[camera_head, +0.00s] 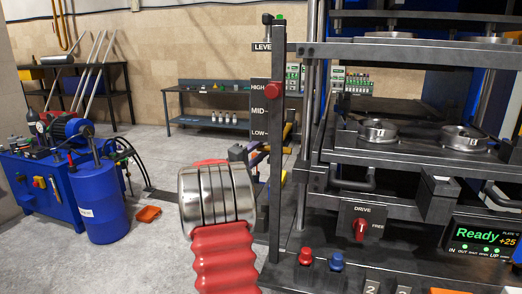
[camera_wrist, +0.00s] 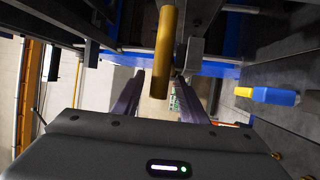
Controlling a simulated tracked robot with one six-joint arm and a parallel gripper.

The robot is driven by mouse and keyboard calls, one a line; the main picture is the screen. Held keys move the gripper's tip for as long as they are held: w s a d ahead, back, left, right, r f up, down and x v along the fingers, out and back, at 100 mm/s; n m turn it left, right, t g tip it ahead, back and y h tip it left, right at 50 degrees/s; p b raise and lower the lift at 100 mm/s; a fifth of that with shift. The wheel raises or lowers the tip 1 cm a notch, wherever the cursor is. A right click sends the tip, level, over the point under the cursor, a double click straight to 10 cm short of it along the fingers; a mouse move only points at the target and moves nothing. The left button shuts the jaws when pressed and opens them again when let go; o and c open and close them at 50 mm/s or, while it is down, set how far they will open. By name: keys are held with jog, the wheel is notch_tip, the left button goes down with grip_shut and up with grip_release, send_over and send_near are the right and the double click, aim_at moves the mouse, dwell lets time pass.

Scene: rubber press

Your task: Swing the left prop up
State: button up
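A yellow round bar (camera_wrist: 163,50), which looks like the left prop, runs from the top to the middle of the wrist view. My gripper (camera_wrist: 160,95) is open, with one dark finger left of the bar and the other right of it. The bar's lower end shows in the gap between them. I cannot tell whether either finger touches it. In the head view a small yellow piece (camera_head: 287,130) shows behind the front post; I cannot tell whether it is the same bar. My gripper is mostly hidden there behind my arm and the post.
The press frame's upright post (camera_head: 277,150) with a red knob stands close by my arm. Press plates (camera_head: 400,152) carry round moulds at the right. A blue and yellow part (camera_wrist: 268,95) sits right of my gripper. A blue pump unit (camera_head: 60,165) stands left on open floor.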

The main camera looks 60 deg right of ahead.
grip_shut()
dwell(0.4)
jog(key=shift+a+f, duration=0.1)
jog(key=shift+a, duration=0.05)
jog(key=shift+w, duration=0.1)
